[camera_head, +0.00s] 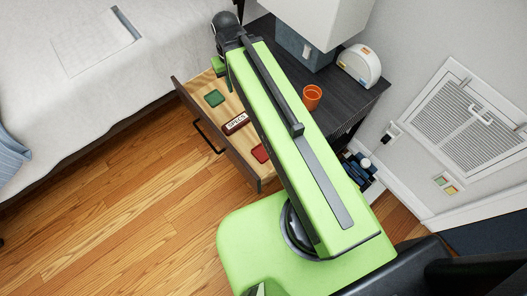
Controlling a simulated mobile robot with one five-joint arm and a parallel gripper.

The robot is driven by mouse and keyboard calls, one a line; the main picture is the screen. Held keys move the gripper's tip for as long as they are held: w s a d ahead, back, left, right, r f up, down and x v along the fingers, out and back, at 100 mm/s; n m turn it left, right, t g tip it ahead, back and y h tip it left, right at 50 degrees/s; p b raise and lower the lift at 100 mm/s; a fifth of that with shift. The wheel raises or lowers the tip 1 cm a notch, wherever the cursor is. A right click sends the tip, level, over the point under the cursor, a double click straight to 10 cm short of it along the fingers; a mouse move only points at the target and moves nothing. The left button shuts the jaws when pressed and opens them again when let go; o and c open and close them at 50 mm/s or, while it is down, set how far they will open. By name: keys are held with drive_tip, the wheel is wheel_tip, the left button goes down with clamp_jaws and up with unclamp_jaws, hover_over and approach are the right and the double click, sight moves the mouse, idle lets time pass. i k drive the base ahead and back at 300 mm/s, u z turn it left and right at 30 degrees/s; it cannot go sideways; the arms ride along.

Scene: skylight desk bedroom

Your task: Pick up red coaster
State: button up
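A small red coaster (260,153) lies in the open drawer (226,104), toward its near end, partly beside my green arm. My arm crosses over the nightstand, from the lower right up to the upper left. Its dark end (228,27) is at the top, near the far end of the drawer and well away from the red coaster. The fingers are too small and dark to make out, so I cannot tell whether they are open or shut.
The drawer also holds a dark red case marked SPECS (236,123) and a green coaster (214,98). An orange cup (312,97), a white rounded device (359,66) and a lamp (322,22) stand on the dark nightstand (345,103). A bed (150,70) is left. Wooden floor is clear.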

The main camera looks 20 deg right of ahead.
sight(259, 153)
drive_tip(key=k, duration=0.6)
drive_tip(key=u, duration=1.7)
